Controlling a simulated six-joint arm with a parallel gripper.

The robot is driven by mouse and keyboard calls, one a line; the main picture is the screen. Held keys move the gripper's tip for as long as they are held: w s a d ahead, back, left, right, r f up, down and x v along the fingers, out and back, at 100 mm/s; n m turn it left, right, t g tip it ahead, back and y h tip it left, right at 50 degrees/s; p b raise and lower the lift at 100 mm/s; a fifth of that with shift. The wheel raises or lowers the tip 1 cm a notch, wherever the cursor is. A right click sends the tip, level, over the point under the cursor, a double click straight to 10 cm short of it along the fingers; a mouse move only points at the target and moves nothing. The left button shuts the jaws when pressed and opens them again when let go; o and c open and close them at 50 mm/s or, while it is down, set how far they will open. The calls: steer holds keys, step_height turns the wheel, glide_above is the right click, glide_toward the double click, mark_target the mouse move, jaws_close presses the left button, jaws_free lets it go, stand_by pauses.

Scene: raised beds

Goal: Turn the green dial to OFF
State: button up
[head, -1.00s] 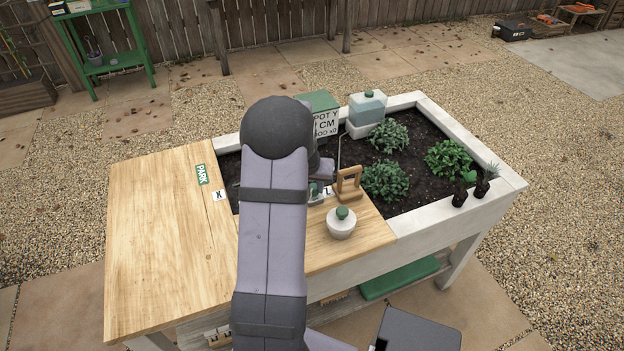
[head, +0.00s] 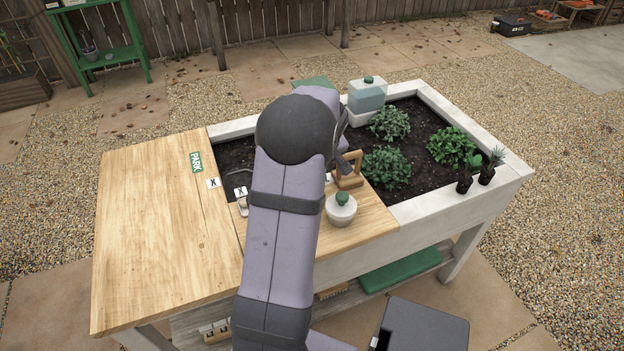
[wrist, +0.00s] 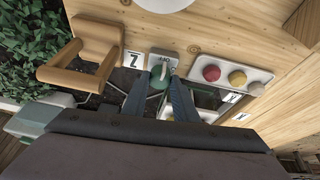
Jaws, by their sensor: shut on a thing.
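In the wrist view the green dial (wrist: 159,80) sits on a small pale plate (wrist: 164,60) marked OFF, which reads upside down there. A pale pointer stands up from the dial towards the OFF mark. My gripper (wrist: 160,82) has its two dark fingers on either side of the dial and is shut on it. The exact contact at the fingertips is too small to make out. In the head view my arm covers the dial and the fingers.
A wooden handle (wrist: 85,57) stands close beside the dial. A plate (wrist: 228,75) with red and yellow knobs lies on the other side. A white lidded pot (head: 340,210) stands at the board's front. Plants (head: 386,168) and a tank (head: 367,95) stand behind.

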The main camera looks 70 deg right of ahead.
steer(key=shift+f+n+b, duration=0.15)
steer(key=shift+n+b, duration=0.35)
steer(key=o, duration=0.8)
steer(key=shift+s+r, duration=0.2)
steer(key=shift+r, duration=0.35)
steer(key=shift+b+v, duration=0.4)
steer(key=shift+v, duration=2.85)
